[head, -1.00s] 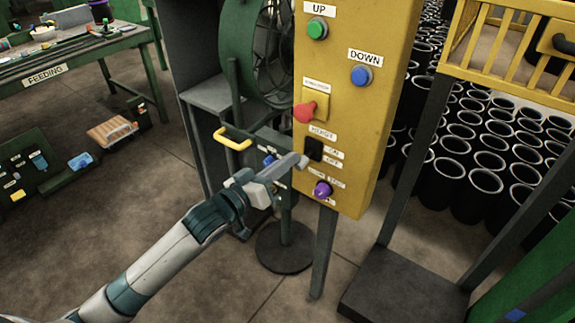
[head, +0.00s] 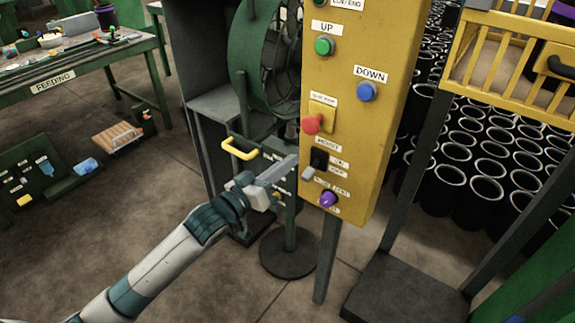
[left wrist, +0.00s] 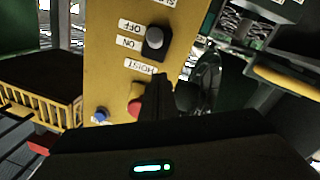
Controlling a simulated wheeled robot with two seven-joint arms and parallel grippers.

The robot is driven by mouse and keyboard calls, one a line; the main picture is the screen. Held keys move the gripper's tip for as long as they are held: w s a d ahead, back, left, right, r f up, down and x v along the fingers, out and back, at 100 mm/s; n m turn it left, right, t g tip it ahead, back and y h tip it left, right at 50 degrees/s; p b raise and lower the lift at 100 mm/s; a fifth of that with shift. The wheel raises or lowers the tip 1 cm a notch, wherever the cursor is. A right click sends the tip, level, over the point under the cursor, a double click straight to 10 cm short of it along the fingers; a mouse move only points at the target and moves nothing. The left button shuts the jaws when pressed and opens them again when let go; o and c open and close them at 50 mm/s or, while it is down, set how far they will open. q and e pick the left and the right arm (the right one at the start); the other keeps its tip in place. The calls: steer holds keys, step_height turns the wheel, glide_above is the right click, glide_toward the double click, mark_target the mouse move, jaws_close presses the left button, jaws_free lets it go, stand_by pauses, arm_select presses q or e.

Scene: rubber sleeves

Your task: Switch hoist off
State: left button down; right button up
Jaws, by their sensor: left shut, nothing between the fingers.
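The hoist switch (head: 319,158) is a black plate on the yellow control panel (head: 349,110), under the HOIST label. Its grey lever (head: 308,173) sticks out at the lower end, angled down on the OFF side. In the left wrist view, where the panel appears inverted, the switch (left wrist: 153,48) shows its rounded grey lever end near the OFF label. My left gripper (head: 292,160) is shut and empty, just left of the switch with a small gap. In the left wrist view its dark fingers (left wrist: 160,82) cover part of the panel. My right gripper is not in view.
A red mushroom button (head: 312,124) sits above the switch and a purple knob (head: 328,199) below it. Green UP (head: 324,46) and blue DOWN (head: 367,92) buttons are higher. A yellow handle (head: 239,149) is left of the panel. Black sleeves stand behind.

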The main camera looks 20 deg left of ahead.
arm_select(q)
steer(key=b+v, duration=0.2)
steer(key=v, duration=0.8)
steer(key=shift+a+f, duration=0.15)
steer(key=shift+a, duration=0.1)
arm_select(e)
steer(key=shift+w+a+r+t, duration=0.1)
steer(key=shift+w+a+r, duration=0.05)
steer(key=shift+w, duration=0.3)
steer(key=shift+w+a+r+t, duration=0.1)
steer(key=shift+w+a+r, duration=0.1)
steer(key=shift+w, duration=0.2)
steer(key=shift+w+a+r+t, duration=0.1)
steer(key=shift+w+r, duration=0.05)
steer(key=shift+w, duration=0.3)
